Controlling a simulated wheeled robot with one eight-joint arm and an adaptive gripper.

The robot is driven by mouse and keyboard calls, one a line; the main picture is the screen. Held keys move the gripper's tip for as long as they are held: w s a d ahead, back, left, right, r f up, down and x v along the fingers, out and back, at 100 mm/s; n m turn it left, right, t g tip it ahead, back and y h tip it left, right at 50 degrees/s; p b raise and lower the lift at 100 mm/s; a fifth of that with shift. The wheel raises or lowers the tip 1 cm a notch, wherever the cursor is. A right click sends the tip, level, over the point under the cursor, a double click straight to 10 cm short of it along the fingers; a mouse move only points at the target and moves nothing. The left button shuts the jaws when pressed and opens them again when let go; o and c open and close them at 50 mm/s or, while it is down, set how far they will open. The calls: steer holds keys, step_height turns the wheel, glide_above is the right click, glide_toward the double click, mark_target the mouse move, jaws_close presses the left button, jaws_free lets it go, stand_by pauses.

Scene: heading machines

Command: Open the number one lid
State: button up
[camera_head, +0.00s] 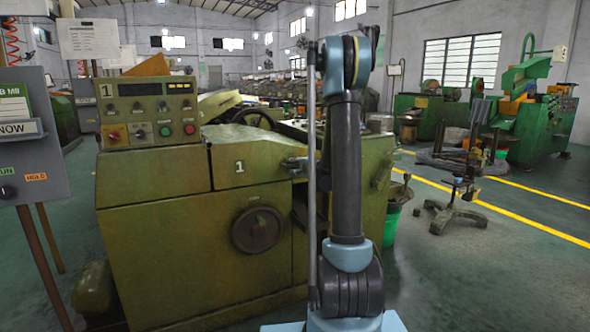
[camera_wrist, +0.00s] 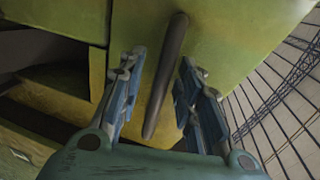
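The olive-green machine marked 1 (camera_head: 195,235) fills the left and middle of the head view. In the wrist view a green panel (camera_wrist: 220,35), likely the lid, carries a dark bar handle (camera_wrist: 166,75). My gripper (camera_wrist: 160,68) is open, with one finger on each side of the handle. A gap shows between the handle and each finger; I cannot tell how deep the handle sits between them.
A control box (camera_head: 150,112) with buttons sits on top of the machine. A grey sign stand (camera_head: 35,160) is at the far left. A green bucket (camera_head: 391,220) and a metal stand (camera_head: 457,205) are to the right. Open floor (camera_head: 500,270) lies at the front right.

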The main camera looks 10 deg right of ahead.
steer(key=shift+w+a, duration=0.1)
steer(key=shift+w, duration=0.1)
jaws_close()
steer(key=shift+a, duration=0.1)
